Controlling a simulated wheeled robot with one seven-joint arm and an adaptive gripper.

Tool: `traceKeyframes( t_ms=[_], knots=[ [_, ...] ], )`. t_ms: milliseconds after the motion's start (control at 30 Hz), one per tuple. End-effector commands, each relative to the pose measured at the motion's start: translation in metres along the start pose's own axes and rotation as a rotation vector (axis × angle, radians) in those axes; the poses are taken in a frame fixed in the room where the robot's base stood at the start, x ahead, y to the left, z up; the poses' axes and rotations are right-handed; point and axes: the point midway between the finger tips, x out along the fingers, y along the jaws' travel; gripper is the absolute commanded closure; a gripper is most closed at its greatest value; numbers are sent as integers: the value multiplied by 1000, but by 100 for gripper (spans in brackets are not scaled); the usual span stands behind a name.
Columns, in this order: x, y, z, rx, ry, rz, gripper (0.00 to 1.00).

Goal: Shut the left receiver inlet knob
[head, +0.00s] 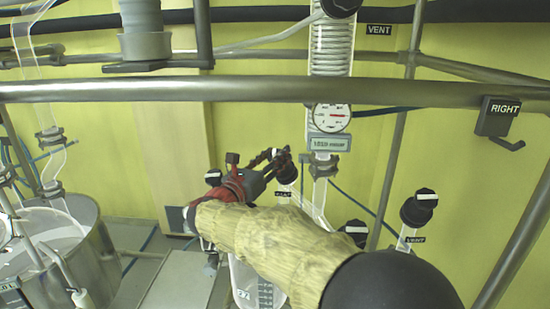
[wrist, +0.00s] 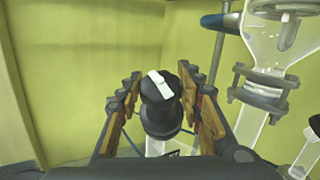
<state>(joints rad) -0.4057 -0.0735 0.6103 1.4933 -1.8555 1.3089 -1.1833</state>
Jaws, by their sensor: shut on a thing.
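A black knob with a white pointer bar (wrist: 160,88) sits between the fingers of my gripper (wrist: 162,100) in the wrist view. Its bar slants from upper left to lower right. In the head view my gripper (head: 284,160), red and dark, closes around this knob (head: 287,173), which the fingers partly cover. A small dark label (head: 283,194) is below it, too small to read surely. I cannot tell from lettering that this is the left receiver inlet knob.
Other black knobs stand to the left (head: 213,177), at lower right (head: 355,232) and further right (head: 418,207). A glass column with a gauge (head: 332,117) is close to the right of my gripper. A metal rail (head: 250,89) crosses above. A steel vessel (head: 85,270) is at lower left.

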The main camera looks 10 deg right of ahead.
Motion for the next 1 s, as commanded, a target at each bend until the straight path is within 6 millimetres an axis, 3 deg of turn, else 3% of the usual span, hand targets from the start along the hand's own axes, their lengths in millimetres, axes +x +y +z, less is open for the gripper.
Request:
traceKeyframes(
  t_ms=[400, 1000],
  knots=[
    [0, 1, 0, 96, 1, -221, 89],
    [0, 0, 0, 120, 0, -271, 89]
  ],
)
